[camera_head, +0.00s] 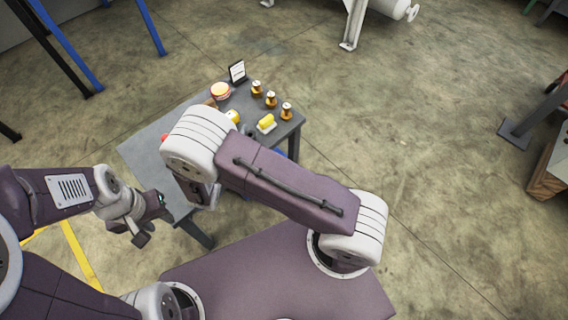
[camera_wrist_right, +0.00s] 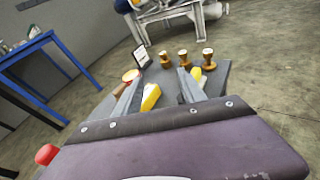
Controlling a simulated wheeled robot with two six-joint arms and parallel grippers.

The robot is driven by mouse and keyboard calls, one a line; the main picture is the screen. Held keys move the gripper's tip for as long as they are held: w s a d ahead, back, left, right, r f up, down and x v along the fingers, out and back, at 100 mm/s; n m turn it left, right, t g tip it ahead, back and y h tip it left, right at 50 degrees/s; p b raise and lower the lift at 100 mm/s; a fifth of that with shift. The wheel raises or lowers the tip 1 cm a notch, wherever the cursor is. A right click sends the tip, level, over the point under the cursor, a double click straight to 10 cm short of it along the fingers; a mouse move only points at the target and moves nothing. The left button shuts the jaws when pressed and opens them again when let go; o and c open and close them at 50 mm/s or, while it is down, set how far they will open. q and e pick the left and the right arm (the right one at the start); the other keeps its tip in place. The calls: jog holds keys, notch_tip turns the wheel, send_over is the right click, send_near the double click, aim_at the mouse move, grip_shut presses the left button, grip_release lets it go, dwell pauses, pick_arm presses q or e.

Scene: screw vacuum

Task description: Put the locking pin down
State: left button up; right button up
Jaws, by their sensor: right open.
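I cannot tell for sure which piece is the locking pin. A red round knob (camera_head: 165,136) shows at the table's left part; a red knob also shows in the right wrist view (camera_wrist_right: 47,155), low on the left. My right gripper (camera_wrist_right: 160,73) is open with nothing clasped between its fingers. Beyond them, a yellow piece (camera_wrist_right: 150,97) and a second yellow piece (camera_wrist_right: 197,74) lie on the table. In the head view the right gripper is hidden behind my right arm. My left gripper (camera_head: 142,225) hangs low beside the table's near left side; its jaw opening is unclear.
The grey table (camera_head: 140,150) bears several brass-brown knobbed pieces (camera_head: 271,99), a round orange-and-white container (camera_head: 220,91), a small upright sign (camera_head: 237,72) and a yellow block on a pale base (camera_head: 266,123). The table's left part looks mostly bare.

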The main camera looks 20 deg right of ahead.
jog(key=s+d+m+g+h, duration=0.1)
jog(key=s+d+m+g, duration=1.1)
jog(key=d, duration=0.3)
jog(key=s+a+r+m+y, duration=0.1)
jog(key=s+m+y, duration=0.3)
jog(key=m, duration=0.4)
jog(key=s+a+r+m+y, duration=0.1)
jog(key=s+a+m+y, duration=0.3)
jog(key=m, duration=0.4)
jog(key=shift+y, duration=0.8)
jog(key=shift+s, duration=0.1)
